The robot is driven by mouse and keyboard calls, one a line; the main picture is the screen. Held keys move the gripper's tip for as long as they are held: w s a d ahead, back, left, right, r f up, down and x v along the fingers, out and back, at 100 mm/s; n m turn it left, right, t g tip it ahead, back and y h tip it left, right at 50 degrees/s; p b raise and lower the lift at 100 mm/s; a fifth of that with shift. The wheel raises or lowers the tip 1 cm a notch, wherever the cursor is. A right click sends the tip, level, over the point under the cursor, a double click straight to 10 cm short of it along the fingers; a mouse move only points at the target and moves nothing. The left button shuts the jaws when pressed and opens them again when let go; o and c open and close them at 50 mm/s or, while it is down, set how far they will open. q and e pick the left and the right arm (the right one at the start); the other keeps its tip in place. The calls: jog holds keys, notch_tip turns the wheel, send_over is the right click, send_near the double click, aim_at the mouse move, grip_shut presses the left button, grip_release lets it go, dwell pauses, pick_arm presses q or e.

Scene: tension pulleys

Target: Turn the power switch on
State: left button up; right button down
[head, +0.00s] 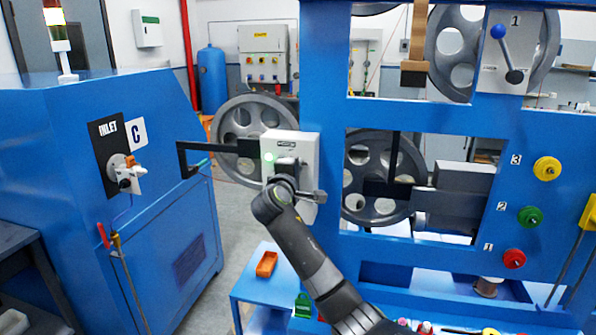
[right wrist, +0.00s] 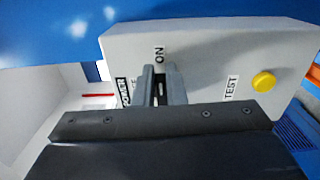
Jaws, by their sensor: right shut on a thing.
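In the right wrist view the box (right wrist: 215,55) shows the labels ON, POWER and TEST and a yellow button (right wrist: 263,81). My right gripper (head: 286,165) is at the front of the box. In the right wrist view its two fingers (right wrist: 162,85) are shut on the power switch (right wrist: 161,93), just below the ON label. The switch is mostly hidden by the fingers, so its exact position is unclear. My left gripper is out of view.
A blue cabinet (head: 165,235) with an INLET valve (head: 124,172) stands at the left. Large grey pulleys (head: 243,130) show behind the frame. Yellow, green and red knobs (head: 547,169) are on the right post.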

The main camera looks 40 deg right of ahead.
jog(key=shift+w+a+f, duration=0.1)
jog(key=shift+a, duration=0.1)
dwell(0.4)
jog(key=c, duration=1.6)
grip_release()
jog(key=shift+w, duration=0.1)
jog(key=shift+o, duration=0.6)
jog(key=shift+w+a, duration=0.25)
jog(key=shift+w, duration=0.05)
jog(key=b+v, duration=0.5)
jog(key=v, duration=1.2)
jog(key=shift+s, duration=0.4)
